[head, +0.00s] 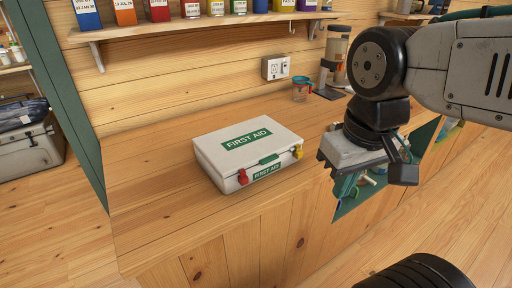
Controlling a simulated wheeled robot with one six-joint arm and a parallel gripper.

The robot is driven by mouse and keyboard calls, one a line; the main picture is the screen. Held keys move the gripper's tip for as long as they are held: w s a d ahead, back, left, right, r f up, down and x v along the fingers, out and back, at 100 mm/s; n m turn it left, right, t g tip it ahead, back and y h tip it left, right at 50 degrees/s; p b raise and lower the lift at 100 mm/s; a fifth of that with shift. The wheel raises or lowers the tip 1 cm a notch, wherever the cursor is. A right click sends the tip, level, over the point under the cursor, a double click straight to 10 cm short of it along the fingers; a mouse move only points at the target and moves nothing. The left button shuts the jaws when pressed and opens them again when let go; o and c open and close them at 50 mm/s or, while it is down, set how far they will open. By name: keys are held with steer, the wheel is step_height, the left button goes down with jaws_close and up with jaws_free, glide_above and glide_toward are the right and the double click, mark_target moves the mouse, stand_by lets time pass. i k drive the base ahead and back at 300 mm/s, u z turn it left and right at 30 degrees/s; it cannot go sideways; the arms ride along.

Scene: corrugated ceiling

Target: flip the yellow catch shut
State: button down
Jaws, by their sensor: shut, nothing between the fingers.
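A white first-aid box (215,150) with green labels lies closed on the wooden counter. Its yellow catch (298,152) is at the right end of the front face. The catch looks tilted out from the box, but it is too small to be sure. A red catch (242,177) is at the left end of the same face, with a green handle (269,159) between them. My gripper (345,187) points down to the right of the box, apart from the yellow catch. It is shut and empty; its fingertips are small and partly hard to make out.
The counter (150,195) is clear to the left of the box. A socket (275,67) is on the wall below a shelf of colourful containers.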

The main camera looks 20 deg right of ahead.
mark_target(298, 154)
steer(key=u, duration=0.55)
steer(key=k, duration=0.65)
steer(key=u, duration=0.65)
steer(key=i, duration=0.4)
steer(key=z, duration=0.7)
steer(key=i, duration=0.75)
steer(key=z, duration=0.85)
